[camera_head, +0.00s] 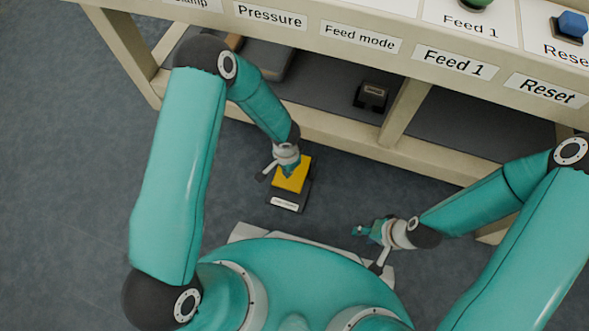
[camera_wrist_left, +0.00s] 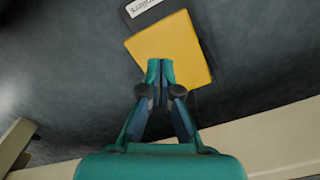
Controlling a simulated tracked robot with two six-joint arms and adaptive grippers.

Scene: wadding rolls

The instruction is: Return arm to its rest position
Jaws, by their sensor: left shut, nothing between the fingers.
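My left gripper (camera_head: 289,172) hangs low, in front of the bench, with its fingers over a yellow pedal (camera_head: 296,181) on a dark base on the floor. In the left wrist view the left gripper (camera_wrist_left: 160,68) has its fingertips together and empty. The yellow pedal (camera_wrist_left: 178,40) shows behind the tips; whether they touch it I cannot tell. My right gripper (camera_head: 362,231) is above the floor to the right, near my own base, and holds nothing that I can see. It is too small to tell how far its fingers are apart.
A beige bench (camera_head: 330,120) with labels, a green button (camera_head: 477,3) and a blue button (camera_head: 572,24) runs along the top. A small dark box (camera_head: 371,95) sits on its lower shelf. The grey floor (camera_head: 75,190) at left is clear.

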